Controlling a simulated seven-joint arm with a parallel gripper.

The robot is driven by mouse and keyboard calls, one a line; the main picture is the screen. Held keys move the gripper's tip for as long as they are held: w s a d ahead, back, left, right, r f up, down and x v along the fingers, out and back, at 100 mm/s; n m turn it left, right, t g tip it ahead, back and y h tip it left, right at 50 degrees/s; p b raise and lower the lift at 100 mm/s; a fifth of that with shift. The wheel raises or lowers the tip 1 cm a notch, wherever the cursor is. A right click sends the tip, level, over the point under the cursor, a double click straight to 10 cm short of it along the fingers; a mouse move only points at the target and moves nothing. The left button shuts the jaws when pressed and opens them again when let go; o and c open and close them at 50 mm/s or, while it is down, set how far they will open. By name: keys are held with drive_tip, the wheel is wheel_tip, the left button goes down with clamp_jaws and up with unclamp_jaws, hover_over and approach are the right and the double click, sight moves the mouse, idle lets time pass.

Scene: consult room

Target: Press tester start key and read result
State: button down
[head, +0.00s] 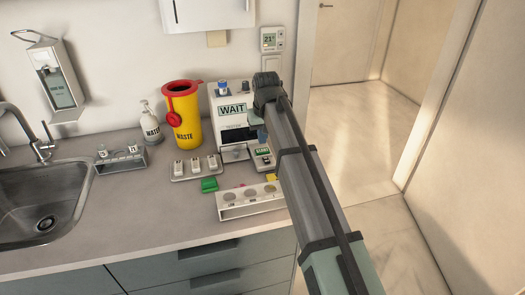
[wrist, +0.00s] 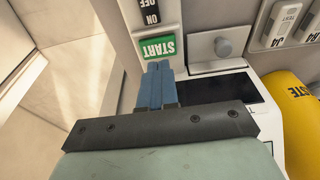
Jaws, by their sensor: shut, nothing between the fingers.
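The tester (head: 214,108) is a white machine on the counter, and its display (head: 233,110) reads WAIT. Its green START key (head: 263,152) sits on a small panel at the machine's right front. In the wrist view the START key (wrist: 157,47) appears upside down, just beyond my fingertips. My gripper (wrist: 158,66) has its two blue fingers shut together and empty. In the head view my arm hides most of the gripper.
A yellow waste bin (head: 186,117) with a red lid stands left of the tester. A tray (head: 196,176) of small cartridges and a white rack (head: 226,212) lie in front. ON and OFF labels (wrist: 150,12) show beside the key. Counter is clear at front left.

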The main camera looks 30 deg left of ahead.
sight(262, 151)
drive_tip(key=shift+r, duration=1.85)
drive_tip(key=w+d+f+m+h, duration=0.1)
drive_tip(key=w+d+f+m, duration=0.15)
drive_tip(key=d+f, duration=0.85)
drive_tip(key=w+d+f+m, duration=0.1)
drive_tip(key=w+d+f, duration=0.2)
drive_tip(key=d+f, duration=0.85)
drive_tip(key=s+d+f+m, duration=0.15)
drive_tip(key=d+f, duration=0.25)
drive_tip(key=d, duration=0.5)
drive_tip(key=s+d+f+m, duration=0.1)
drive_tip(key=s+d+f, duration=0.1)
drive_tip(key=d+f, duration=0.5)
drive_tip(key=s+d+f+m+g, duration=0.1)
drive_tip(key=s+d+f+m, duration=0.1)
drive_tip(key=s+d+f, duration=0.5)
drive_tip(key=s+d+f+m+g, duration=0.15)
drive_tip(key=s+d, duration=0.35)
drive_tip(key=d, duration=0.6)
drive_tip(key=s+f+g, duration=0.3)
drive_tip(key=s+f, duration=0.7)
drive_tip(key=s, duration=0.4)
drive_tip(key=s+f+g, duration=0.3)
drive_tip(key=s+f, duration=0.7)
drive_tip(key=s, duration=0.5)
drive_tip(key=shift+a+h, duration=0.15)
drive_tip(key=shift+h, duration=0.15)
